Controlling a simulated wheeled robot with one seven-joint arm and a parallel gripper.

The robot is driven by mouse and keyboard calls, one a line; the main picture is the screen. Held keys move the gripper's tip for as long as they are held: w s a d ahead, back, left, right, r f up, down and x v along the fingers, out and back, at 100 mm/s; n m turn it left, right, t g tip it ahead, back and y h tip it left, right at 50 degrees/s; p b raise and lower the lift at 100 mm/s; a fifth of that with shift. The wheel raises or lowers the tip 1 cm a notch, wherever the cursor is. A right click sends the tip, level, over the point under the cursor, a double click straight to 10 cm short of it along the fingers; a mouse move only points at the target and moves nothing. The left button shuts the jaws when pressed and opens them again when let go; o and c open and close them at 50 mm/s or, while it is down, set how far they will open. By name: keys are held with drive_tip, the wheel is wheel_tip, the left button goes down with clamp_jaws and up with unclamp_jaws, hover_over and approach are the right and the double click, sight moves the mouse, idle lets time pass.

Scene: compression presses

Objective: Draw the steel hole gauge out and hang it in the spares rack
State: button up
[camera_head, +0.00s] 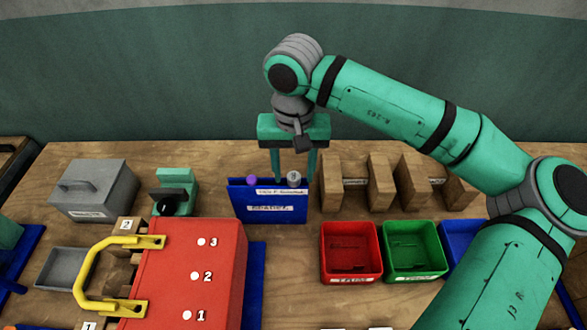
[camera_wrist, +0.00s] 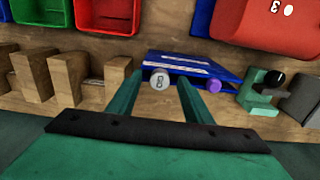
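A grey round knob (camera_head: 294,177), which looks like the head of the steel gauge, stands at the top of a blue holder (camera_head: 268,217). It shows a dark mark in the wrist view (camera_wrist: 160,79). A purple knob (camera_head: 252,181) stands beside it in the same holder, also seen in the wrist view (camera_wrist: 214,86). My gripper (camera_head: 293,175) points down over the holder, its two fingers apart on either side of the grey knob, with a visible gap. What hangs below the knobs is hidden. Wooden block pairs (camera_head: 333,184) with small unreadable labels stand to the right; I cannot tell which is the spares rack.
A red tray (camera_head: 351,268) and a green tray (camera_head: 413,266) sit in front of the wooden blocks. A red press body (camera_head: 222,262) with a yellow handle (camera_head: 89,274) stands front left. A grey box (camera_head: 94,190) and a green clamp (camera_head: 178,184) stand at the left.

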wheel_tip(320, 180, up, 11)
idle(0.7)
drive_tip(key=shift+f, duration=0.1)
